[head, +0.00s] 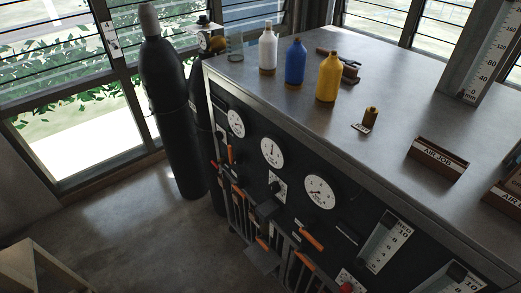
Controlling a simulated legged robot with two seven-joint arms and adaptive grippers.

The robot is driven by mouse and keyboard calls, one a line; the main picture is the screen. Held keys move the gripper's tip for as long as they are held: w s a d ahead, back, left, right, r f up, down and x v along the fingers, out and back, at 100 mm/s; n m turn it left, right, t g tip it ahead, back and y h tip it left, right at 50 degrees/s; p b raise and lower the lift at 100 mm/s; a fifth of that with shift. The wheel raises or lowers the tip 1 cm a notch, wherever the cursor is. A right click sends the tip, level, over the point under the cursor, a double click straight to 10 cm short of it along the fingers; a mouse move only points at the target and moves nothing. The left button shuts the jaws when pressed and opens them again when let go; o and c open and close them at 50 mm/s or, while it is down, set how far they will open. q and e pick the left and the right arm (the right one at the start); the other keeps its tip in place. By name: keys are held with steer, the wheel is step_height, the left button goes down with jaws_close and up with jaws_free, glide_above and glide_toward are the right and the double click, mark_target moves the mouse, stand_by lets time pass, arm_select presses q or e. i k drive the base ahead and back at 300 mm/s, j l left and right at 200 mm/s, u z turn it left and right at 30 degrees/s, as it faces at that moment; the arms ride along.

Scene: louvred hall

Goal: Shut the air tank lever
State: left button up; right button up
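A tall black tank (172,105) with a grey cap stands upright on the floor, left of the cabinet. A second dark tank (201,110) stands behind it against the cabinet, partly hidden. A small round gauge (204,41) and a yellowish-brown fitting (218,45) show at its top; I cannot tell whether that fitting is a lever. The cabinet's dark front panel has several orange-handled levers, one at the middle (311,240) and one at the left (230,154). No label ties any of them to the air tank. Neither of my grippers is in view.
The metal cabinet top (395,105) carries a white bottle (268,48), a blue bottle (295,62), a yellow bottle (329,78), a small brass piece (370,117) and an "AIR JOB" holder (437,159). Open floor (120,215) lies left of the cabinet. Louvred windows stand behind.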

mark_target(231, 161)
steer(key=i+j+z, duration=0.15)
steer(key=j+z, duration=0.25)
steer(key=i+j+z, duration=0.15)
steer(key=z, duration=0.25)
steer(key=j+z, duration=0.4)
